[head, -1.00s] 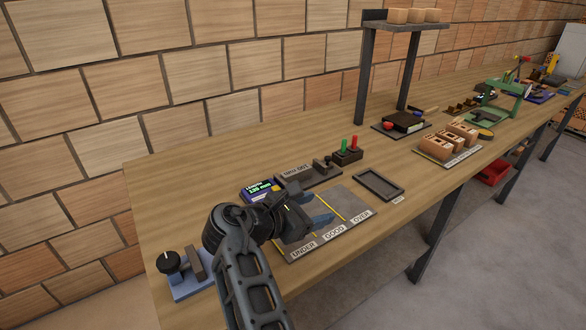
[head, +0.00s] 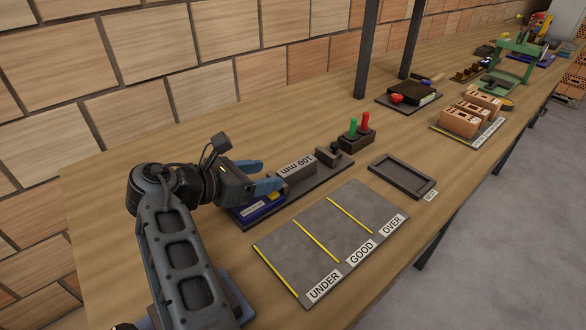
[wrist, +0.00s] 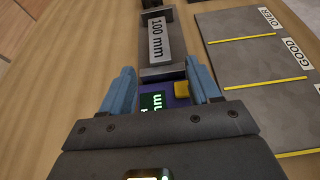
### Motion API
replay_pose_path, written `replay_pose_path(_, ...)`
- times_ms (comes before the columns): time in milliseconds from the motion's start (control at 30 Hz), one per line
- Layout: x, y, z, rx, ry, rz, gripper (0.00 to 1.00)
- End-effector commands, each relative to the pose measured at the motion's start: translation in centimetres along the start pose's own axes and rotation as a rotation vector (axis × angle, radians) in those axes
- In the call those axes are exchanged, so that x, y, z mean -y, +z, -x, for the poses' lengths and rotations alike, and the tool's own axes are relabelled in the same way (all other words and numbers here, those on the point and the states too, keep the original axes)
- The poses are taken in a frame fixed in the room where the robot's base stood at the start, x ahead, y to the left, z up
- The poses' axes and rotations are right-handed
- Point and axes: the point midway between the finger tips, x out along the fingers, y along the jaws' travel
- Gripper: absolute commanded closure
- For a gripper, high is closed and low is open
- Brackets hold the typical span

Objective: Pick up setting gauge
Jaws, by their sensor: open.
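A grey block marked "100 mm" (head: 294,171), which I take as the setting gauge, lies on a long dark base (head: 318,178). In the wrist view the block (wrist: 160,42) lies straight ahead, beyond my fingertips. My gripper (head: 262,176) is open and empty, with blue fingers just left of the block's near end. In the wrist view my gripper's fingers (wrist: 160,75) are spread to either side of the block's line, with nothing between them touching. A blue display unit (head: 262,211) lies under my gripper and is partly hidden by it.
A grey plate (head: 330,232) marked UNDER, GOOD and OVER lies in front. A dark knob (head: 335,148) and a stand with green and red pegs (head: 354,139) are past the block. An empty dark tray (head: 402,177) is at right. Brick-like blocks (head: 459,124) stand farther off.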

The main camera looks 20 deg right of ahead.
Motion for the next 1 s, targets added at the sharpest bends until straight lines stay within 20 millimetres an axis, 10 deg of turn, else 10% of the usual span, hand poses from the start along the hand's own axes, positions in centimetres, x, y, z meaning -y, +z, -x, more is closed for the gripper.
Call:
replay_pose_path(500,0.0,0.7,-6.2,0.000,-0.002,0.000,0.38)
replay_pose_path(833,-0.1,0.7,-6.8,0.000,0.000,0.000,0.39)
replay_pose_path(1000,-0.1,0.7,-6.8,0.000,0.000,0.000,0.56)
